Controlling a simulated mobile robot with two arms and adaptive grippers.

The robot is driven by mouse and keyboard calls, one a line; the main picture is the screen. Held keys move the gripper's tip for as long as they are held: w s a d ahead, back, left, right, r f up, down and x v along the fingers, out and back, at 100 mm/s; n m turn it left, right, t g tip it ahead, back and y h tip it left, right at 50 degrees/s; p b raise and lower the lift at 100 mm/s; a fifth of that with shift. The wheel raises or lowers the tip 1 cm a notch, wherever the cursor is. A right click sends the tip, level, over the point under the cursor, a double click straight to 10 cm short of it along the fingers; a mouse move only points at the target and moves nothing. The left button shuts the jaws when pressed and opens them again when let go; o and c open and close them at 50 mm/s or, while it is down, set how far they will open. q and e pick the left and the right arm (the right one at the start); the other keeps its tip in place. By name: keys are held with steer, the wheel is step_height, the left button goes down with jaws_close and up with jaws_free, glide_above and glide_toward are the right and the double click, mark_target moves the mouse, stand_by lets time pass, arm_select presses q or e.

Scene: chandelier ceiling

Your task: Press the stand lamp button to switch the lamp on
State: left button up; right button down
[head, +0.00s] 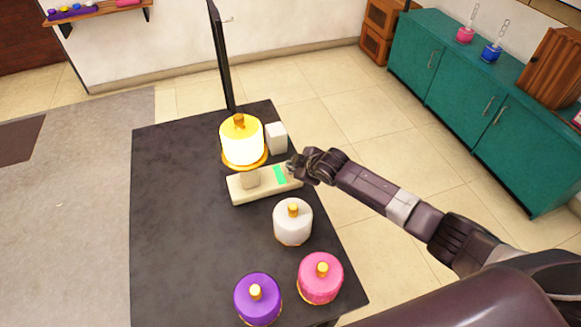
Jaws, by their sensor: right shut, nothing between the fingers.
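The stand lamp (242,145) stands on the dark table, with a gold rim and knob. Its shade is bright yellow-white and looks lit, unlike the duller white shade nearby. In front of it lies a cream base (243,193) with a small block on its left part and a bright green patch (280,175), which looks like the button, on its right part. My right gripper (292,171) is shut and empty, at the right end of the base beside the green patch. Whether its fingertips touch the base or patch I cannot tell. My left gripper is not in view.
The dark table (170,230) also holds a white shade (292,224), a pink one (321,280), a purple one (257,300) and a small white block (277,138). A thin dark post (222,60) rises at the back edge. Teal cabinets (465,95) stand far right. The table's left side is clear.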

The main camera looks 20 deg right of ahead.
steer(key=shift+r, duration=0.15)
step_height(320, 180, up, 6)
steer(key=p, duration=0.6)
stand_by(0.4)
